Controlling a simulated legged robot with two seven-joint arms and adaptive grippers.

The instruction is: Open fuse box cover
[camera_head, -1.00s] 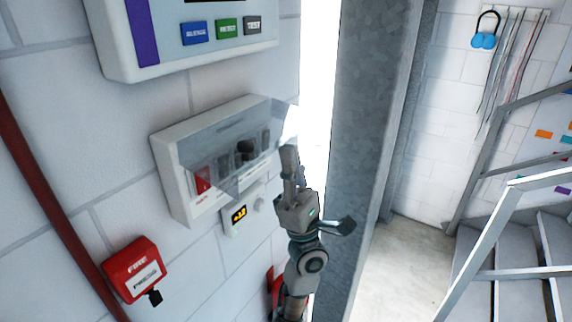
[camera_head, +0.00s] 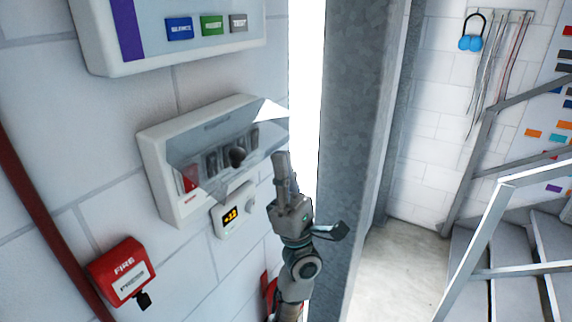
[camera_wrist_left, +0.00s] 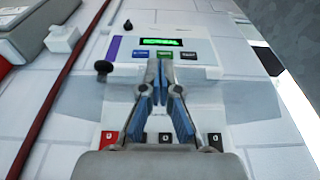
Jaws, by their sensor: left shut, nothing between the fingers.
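The fuse box (camera_head: 160,165) is a white case on the wall in the head view. Its clear cover (camera_head: 265,137) stands tilted out from the case, so it is partly open. A red switch (camera_head: 190,180) and several dark ones show in the box; the wrist view also shows the red switch (camera_wrist_left: 107,138). My left gripper (camera_head: 280,157) is shut and empty, at the cover's right edge; contact is hard to tell. In the wrist view its blue-padded fingers (camera_wrist_left: 159,66) meet at the tips, with clear cover on both sides. My right gripper is in neither view.
A control panel (camera_head: 175,50) hangs above the box, and a small display unit (camera_head: 231,214) sits below it. A red fire call point (camera_head: 122,272) and a red pipe (camera_head: 42,215) are at left. A grey metal column (camera_head: 355,130) stands close at right.

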